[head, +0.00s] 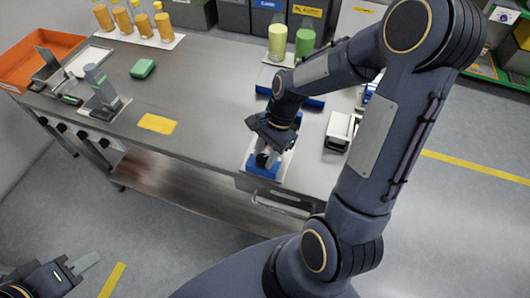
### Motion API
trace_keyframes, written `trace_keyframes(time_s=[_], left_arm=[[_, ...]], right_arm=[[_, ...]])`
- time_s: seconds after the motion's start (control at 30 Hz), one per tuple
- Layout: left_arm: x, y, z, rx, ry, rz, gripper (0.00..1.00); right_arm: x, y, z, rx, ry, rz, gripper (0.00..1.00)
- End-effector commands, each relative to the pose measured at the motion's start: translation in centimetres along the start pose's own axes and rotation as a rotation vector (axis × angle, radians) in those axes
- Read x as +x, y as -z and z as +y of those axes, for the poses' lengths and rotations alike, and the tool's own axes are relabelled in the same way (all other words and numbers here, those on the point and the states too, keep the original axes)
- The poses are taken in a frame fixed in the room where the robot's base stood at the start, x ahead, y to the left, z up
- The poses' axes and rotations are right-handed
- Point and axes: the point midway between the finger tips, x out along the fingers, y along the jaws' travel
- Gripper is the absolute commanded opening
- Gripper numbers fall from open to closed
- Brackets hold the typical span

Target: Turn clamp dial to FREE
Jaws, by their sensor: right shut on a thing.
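A small blue clamp fixture (257,170) sits on a white plate at the front edge of the steel bench. My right gripper (266,155) reaches down over it from above and is shut on the clamp dial. The dial is mostly hidden by the fingers, and its markings and pointer cannot be read. My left gripper (86,262) is low at the bottom left, away from the bench and over the floor.
The steel bench (200,75) has a yellow cloth (157,124), a green sponge (143,68) and a grey device (100,95) on its left. Orange bottles (122,18) and green bottles (305,42) stand at the back. A white device (341,128) is right of the clamp.

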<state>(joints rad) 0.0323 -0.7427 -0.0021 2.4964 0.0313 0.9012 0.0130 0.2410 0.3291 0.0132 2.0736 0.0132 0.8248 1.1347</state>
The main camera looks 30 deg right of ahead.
Motion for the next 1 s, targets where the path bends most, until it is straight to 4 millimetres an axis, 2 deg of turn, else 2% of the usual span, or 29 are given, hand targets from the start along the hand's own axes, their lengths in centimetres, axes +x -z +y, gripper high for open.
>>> trace_keyframes(time_s=[0.27,1.0], left_arm=[[-0.4,0.2,0.2,0.000,0.000,0.000,0.31],[-1.1,0.6,0.5,0.000,0.000,0.000,0.31]], right_arm=[[-0.1,-0.1,-0.2,-0.145,-0.061,-0.002,0.11],[0.1,-0.4,-0.7,-0.788,-0.327,-0.003,0.11]])
